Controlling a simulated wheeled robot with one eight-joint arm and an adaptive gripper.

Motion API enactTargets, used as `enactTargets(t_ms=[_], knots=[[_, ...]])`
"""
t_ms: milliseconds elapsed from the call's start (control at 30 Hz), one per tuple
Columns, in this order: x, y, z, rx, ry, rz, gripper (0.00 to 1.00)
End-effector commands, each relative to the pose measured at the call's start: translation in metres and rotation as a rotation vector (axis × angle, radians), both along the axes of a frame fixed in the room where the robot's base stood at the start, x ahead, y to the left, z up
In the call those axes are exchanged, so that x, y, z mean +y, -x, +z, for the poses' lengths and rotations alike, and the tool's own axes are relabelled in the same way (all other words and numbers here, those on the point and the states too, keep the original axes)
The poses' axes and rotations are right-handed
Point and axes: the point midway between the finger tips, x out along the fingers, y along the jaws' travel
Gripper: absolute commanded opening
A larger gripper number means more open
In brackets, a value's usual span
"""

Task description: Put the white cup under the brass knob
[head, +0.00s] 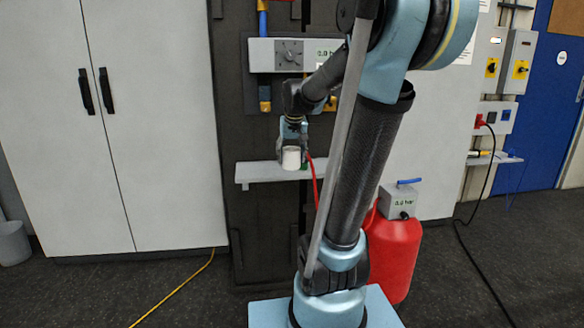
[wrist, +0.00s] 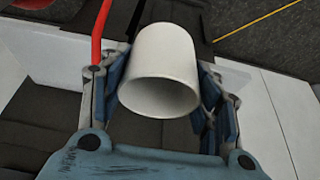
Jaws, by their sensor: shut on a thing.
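The white cup (head: 291,159) is between the fingers of my gripper (head: 293,147), which is shut on it. In the wrist view the cup (wrist: 165,50) sits between the blue finger pads of my gripper (wrist: 165,85), with its open mouth towards the camera. In the head view the cup looks about upright, in front of or just above a pale shelf (head: 258,174); whether it touches cannot be told. A brass-coloured end (head: 264,106) hangs below the left part of the grey panel, up and left of the cup. Whether this is the brass knob is unclear.
The panel has a dial (head: 289,54) and a pressure display, partly hidden by my arm. A red hose (head: 314,182) runs close to the right of the cup. A red tank (head: 393,255) stands on the floor. The shelf's left part is bare.

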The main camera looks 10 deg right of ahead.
Motion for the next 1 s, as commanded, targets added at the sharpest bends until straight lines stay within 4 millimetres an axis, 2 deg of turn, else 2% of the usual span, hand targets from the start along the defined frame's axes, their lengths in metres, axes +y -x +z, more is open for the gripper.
enactTargets(t_ms=[167, 433, 1000], knots=[[0.006, -0.013, 0.001, 0.000, 0.000, 0.009, 0.34], [0.013, -0.053, 0.000, 0.000, 0.000, 0.019, 0.34], [0.014, -0.144, 0.000, 0.000, 0.000, 0.021, 0.34]])
